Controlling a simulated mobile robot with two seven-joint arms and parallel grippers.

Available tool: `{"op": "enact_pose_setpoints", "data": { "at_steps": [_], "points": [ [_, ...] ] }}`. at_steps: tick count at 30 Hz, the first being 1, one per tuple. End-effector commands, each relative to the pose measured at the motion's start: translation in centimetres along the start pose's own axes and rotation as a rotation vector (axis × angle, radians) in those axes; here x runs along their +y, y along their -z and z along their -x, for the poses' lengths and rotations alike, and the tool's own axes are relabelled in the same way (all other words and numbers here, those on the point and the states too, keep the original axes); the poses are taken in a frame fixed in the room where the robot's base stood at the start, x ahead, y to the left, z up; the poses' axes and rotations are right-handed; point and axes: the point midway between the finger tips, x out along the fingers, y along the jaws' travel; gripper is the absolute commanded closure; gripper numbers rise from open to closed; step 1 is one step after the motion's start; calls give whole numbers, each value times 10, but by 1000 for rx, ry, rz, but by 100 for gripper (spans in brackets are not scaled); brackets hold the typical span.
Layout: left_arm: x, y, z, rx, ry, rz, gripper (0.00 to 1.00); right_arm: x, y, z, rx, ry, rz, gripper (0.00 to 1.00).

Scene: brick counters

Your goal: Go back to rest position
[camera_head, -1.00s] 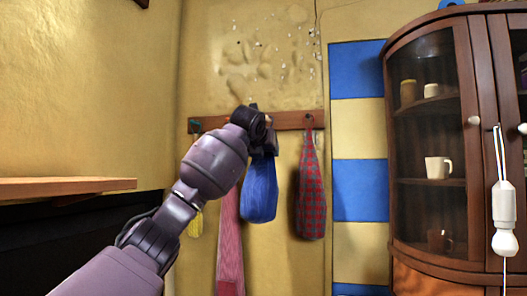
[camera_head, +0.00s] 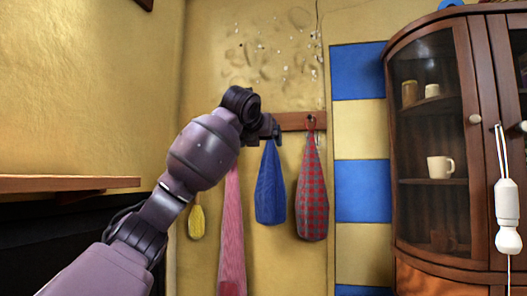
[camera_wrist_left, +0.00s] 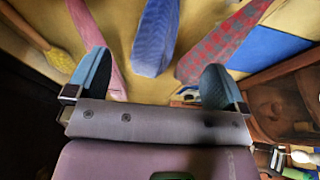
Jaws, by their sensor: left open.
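My left arm comes in from the lower left of the head view. Its gripper (camera_head: 268,128) is in front of the wooden hook rail (camera_head: 296,121), partly hidden by my own wrist. In the left wrist view the two blue-grey fingers of this gripper (camera_wrist_left: 155,62) stand wide apart, with nothing between them in their grip. A blue cloth item (camera_head: 270,188) hangs just below the gripper in the head view, and it also shows beyond the fingers in the wrist view (camera_wrist_left: 156,35). My right gripper is not seen.
A red checked item (camera_head: 312,195), a pink cloth (camera_head: 232,240) and a yellow item (camera_head: 197,221) hang beside the blue one. A glass-fronted cabinet (camera_head: 468,130) stands right. A wooden shelf (camera_head: 70,183) juts out left.

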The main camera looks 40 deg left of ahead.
Motion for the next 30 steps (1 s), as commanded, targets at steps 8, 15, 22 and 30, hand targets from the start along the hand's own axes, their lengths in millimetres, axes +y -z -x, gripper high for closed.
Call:
{"op": "enact_pose_setpoints", "data": {
  "at_steps": [8, 15, 22, 30],
  "points": [
    [0, 0, 32, -2, 0, -1, 1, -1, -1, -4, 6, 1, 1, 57],
    [0, 0, 37, 1, -1, 0, 1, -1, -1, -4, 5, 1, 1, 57],
    [0, 0, 36, -1, 1, 60, 1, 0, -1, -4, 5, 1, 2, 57],
    [-10, -23, 40, -135, 84, 472, 1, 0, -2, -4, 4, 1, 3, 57]
  ]
}}
